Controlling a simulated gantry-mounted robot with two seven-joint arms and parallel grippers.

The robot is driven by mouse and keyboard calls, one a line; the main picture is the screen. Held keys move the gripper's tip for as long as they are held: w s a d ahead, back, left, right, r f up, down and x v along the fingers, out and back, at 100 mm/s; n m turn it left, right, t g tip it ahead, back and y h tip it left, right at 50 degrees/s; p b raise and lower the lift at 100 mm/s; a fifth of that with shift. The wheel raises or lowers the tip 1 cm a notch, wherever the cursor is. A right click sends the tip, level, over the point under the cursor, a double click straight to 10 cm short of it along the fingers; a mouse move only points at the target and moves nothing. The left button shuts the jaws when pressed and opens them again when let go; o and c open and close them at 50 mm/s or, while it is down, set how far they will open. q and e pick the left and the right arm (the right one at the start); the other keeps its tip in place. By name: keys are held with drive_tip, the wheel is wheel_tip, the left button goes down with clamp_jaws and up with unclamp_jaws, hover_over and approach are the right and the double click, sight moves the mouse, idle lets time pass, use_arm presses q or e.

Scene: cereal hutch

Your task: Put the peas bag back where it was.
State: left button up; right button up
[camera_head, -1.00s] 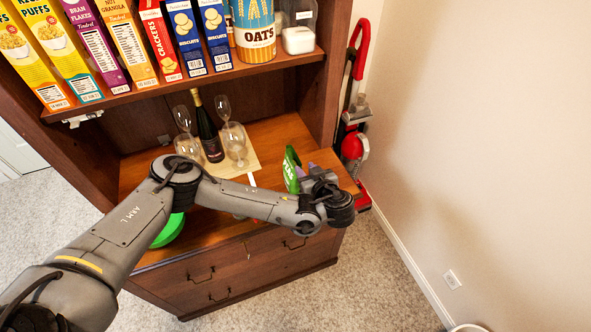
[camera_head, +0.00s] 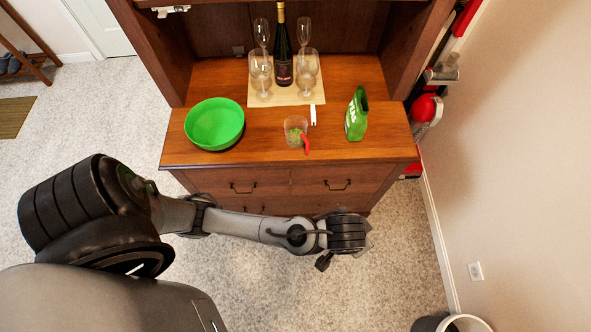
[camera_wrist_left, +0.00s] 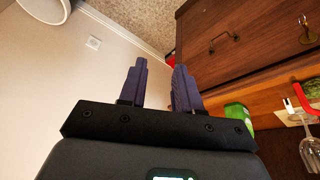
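The green peas bag (camera_head: 356,114) stands upright on the right part of the hutch counter (camera_head: 262,138), its top apparently open. Part of it shows in the left wrist view (camera_wrist_left: 238,117). My left gripper (camera_head: 322,262) is in front of the hutch, below the counter's front edge and apart from the bag. In the left wrist view its two fingers (camera_wrist_left: 158,82) are spread with nothing between them. My right gripper is not in view.
On the counter are a green bowl (camera_head: 215,124), a clear cup (camera_head: 295,129) with green contents and a red handle-like piece, and a white strip (camera_head: 313,115). Behind stand a wine bottle (camera_head: 283,55) and several glasses on a mat (camera_head: 258,101).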

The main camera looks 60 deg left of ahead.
use_arm(q)
drive_tip(key=s+a+f+m, duration=0.1)
drive_tip(key=s+a+m, duration=0.1)
drive_tip(key=s+a, duration=0.8)
drive_tip(key=a, duration=0.3)
drive_tip(key=shift+s+g, duration=0.3)
drive_tip(key=shift+s, duration=0.1)
drive_tip(key=shift+d, duration=0.1)
